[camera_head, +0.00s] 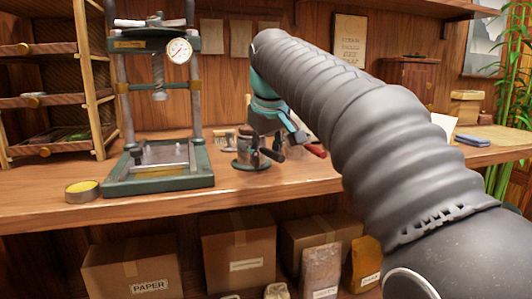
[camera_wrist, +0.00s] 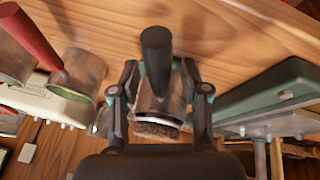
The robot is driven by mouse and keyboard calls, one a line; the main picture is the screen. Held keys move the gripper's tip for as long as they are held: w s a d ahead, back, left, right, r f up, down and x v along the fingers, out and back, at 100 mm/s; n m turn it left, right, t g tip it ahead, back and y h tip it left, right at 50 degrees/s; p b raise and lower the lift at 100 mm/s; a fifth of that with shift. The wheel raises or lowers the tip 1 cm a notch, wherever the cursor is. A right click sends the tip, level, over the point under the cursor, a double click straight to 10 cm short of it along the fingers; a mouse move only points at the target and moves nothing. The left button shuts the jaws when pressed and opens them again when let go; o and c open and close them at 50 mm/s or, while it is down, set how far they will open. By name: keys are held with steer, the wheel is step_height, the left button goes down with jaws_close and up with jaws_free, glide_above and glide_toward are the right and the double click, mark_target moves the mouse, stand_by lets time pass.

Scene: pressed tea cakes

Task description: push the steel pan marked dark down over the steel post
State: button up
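A steel pan with a dark handle (camera_wrist: 156,52) shows in the wrist view, with brown crumbly stuff at its rim. My gripper (camera_wrist: 160,78) has one finger on each side of it, and both appear to touch its wall. In the head view a steel cylinder (camera_head: 247,146) stands upright on a dark round base, with a dark handle sticking out to its right. My gripper (camera_head: 268,125) is just above and to its right. The post is not clearly distinguishable, and I cannot tell how far the pan sits over it.
A green press (camera_head: 160,182) with a gauge stands close on the left. A red-handled steel pan (camera_wrist: 80,75) is beside my gripper, near a pale scale (camera_wrist: 45,105). A yellow tin (camera_head: 82,191) is at the counter's front edge. Bare counter (camera_head: 305,180) lies in front on the right.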

steer(key=shift+r, duration=0.1)
steer(key=a+v, duration=0.1)
steer(key=v, duration=1)
steer(key=s+d+f+m+p, duration=0.1)
steer(key=s+d+f, duration=0.25)
steer(key=d, duration=0.25)
steer(key=s+d+f+m+p, duration=0.1)
steer(key=s+d+f, duration=0.3)
steer(key=s+f, duration=0.6)
steer(key=s+d+f+m+p, duration=0.1)
steer(key=s+d+f+m, duration=0.3)
steer(key=s+f, duration=0.6)
step_height(320, 180, down, 8)
steer(key=shift+d+f+m+t+h, duration=0.25)
steer(key=shift+d+m+t+h, duration=0.05)
steer(key=shift+d, duration=0.3)
steer(key=shift+s, duration=0.1)
